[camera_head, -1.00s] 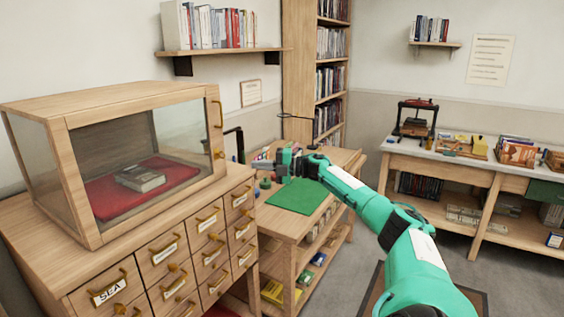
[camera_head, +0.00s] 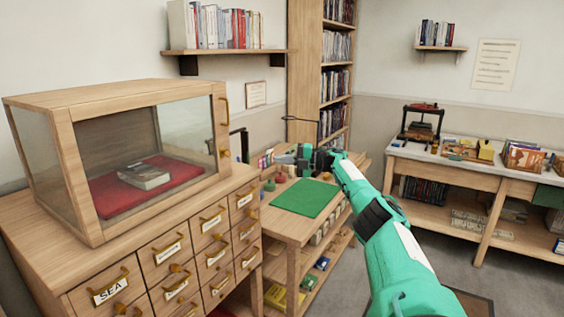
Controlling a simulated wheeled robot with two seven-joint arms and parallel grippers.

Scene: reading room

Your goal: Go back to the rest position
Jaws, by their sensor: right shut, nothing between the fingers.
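My right arm comes in from the lower right and reaches over the wooden worktable (camera_head: 283,224). My right gripper (camera_head: 279,158) is at the arm's far end, above the back of that table, beyond the green mat (camera_head: 306,198). Its fingers look small at this distance; they are shut and hold nothing. My left arm and gripper are not in view.
A glass-fronted wooden case (camera_head: 150,97) with a book (camera_head: 144,176) on a red cushion (camera_head: 185,172) stands on a drawer cabinet (camera_head: 250,180) at left. A long side table (camera_head: 440,160) stands at right. Grey floor (camera_head: 350,262) lies between.

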